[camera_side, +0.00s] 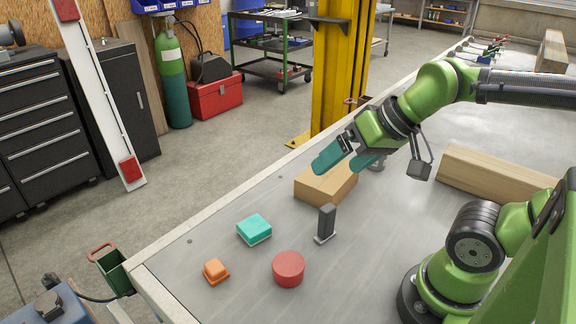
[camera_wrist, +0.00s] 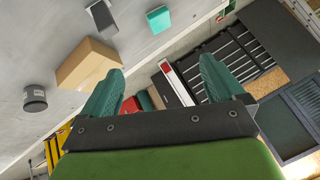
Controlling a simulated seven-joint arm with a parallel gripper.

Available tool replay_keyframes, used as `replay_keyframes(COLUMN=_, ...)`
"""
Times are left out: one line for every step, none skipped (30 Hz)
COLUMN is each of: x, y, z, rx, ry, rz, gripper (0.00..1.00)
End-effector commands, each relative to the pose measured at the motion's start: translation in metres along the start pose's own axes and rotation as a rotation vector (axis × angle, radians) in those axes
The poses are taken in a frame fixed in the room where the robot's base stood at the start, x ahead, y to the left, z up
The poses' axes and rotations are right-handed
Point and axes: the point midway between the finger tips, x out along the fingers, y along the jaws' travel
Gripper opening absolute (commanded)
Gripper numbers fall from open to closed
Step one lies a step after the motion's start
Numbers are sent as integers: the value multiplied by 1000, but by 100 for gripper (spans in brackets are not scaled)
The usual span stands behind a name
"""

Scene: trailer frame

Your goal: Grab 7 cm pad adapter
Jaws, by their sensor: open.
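Several small pieces lie on the grey metal table; none is labelled, so I cannot tell which is the 7 cm pad adapter. They are an orange stepped block (camera_side: 216,271), a teal block (camera_side: 254,228) on a pale base, a red round piece (camera_side: 288,268) and a dark upright piece (camera_side: 326,222) on a thin base. The wrist view also shows the teal block (camera_wrist: 158,19) and the dark piece (camera_wrist: 101,17) near its top. My gripper (camera_side: 343,163) is open above the table near a cardboard-coloured box. Its teal fingers (camera_wrist: 161,70) have nothing between them.
The tan box (camera_side: 322,188) stands beneath and beside my gripper. A dark grey cylinder (camera_wrist: 34,98) stands near it. A long wooden beam (camera_side: 490,176) lies at the right. A yellow post (camera_side: 341,70) rises beyond the table edge. The table's front left is mostly clear between pieces.

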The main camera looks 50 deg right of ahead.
Motion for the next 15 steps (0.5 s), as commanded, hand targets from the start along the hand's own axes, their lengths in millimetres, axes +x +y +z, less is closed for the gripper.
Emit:
replay_keyframes(x=0, y=0, z=0, rx=0, ry=0, rz=0, gripper=95)
replay_keyframes(x=0, y=0, z=0, rx=0, ry=0, rz=0, gripper=95)
replay_keyframes(x=0, y=0, z=0, rx=0, ry=0, rz=0, gripper=95)
replay_keyframes(x=0, y=1, z=0, rx=3, ry=1, rz=2, gripper=95)
replay_keyframes(x=0, y=3, z=-1, rx=10, ry=2, rz=7, gripper=95)
replay_keyframes(x=4, y=7, z=-2, rx=26, ry=-7, rz=21, gripper=95)
replay_keyframes(x=7, y=12, z=-2, rx=43, ry=-19, rz=36, gripper=95)
replay_keyframes(x=11, y=17, z=-4, rx=61, ry=-30, rz=51, gripper=95)
replay_keyframes(x=15, y=24, z=-11, rx=90, ry=-40, rz=73, gripper=95)
replay_keyframes(x=18, y=30, z=-18, rx=113, ry=-46, rz=92, gripper=95)
replay_keyframes(x=21, y=36, z=-27, rx=138, ry=-53, rz=112, gripper=95)
replay_keyframes(x=25, y=46, z=-40, rx=171, ry=-64, rz=141, gripper=95)
replay_keyframes(x=28, y=55, z=-51, rx=191, ry=-76, rz=163, gripper=95)
replay_keyframes(x=30, y=64, z=-62, rx=207, ry=-86, rz=185, gripper=95)
replay_keyframes(x=34, y=77, z=-76, rx=225, ry=-101, rz=212, gripper=95)
